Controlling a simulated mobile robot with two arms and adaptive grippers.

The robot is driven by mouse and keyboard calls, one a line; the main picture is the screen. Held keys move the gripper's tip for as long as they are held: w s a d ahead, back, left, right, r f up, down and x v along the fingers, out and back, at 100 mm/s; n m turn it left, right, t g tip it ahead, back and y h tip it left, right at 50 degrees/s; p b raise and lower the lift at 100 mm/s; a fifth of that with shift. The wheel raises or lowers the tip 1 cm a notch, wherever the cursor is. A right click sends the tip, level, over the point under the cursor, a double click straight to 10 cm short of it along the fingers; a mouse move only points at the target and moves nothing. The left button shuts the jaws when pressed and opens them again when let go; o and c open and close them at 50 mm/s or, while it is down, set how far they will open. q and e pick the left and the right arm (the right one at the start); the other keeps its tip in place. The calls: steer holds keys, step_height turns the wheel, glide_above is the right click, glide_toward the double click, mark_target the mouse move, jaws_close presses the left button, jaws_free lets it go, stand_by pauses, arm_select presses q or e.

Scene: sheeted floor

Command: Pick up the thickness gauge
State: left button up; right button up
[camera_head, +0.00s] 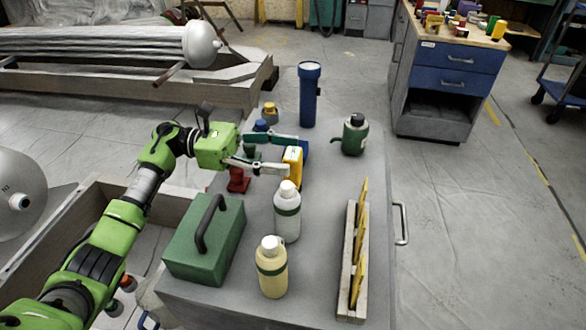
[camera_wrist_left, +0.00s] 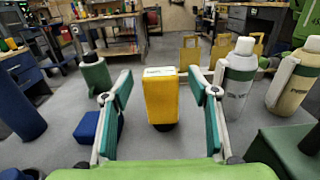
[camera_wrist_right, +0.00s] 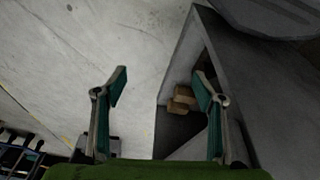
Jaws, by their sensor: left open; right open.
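The thickness gauge appears to be the yellow upright device (camera_head: 293,158) on the grey tabletop (camera_head: 325,195), behind the white bottle. The left wrist view shows its yellow body (camera_wrist_left: 162,102) with a pale top, upright between the fingers. My left gripper (camera_head: 291,156) is open, with one finger on each side of it; there are visible gaps in the left wrist view. My right gripper (camera_wrist_right: 160,72) is open and empty, seen only in its own wrist view, with bare floor and a dark grey structure beyond it.
A white bottle (camera_head: 287,215) stands close in front of the gauge. A cream bottle (camera_head: 271,270), a green case (camera_head: 205,240) and a wooden rack (camera_head: 352,265) are nearer. A blue flashlight (camera_head: 309,95) and a green container (camera_head: 355,135) stand farther back. A blue block (camera_wrist_left: 98,130) lies beside the left fingers.

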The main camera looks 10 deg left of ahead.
arm_select(q)
steer(key=c, duration=1.3)
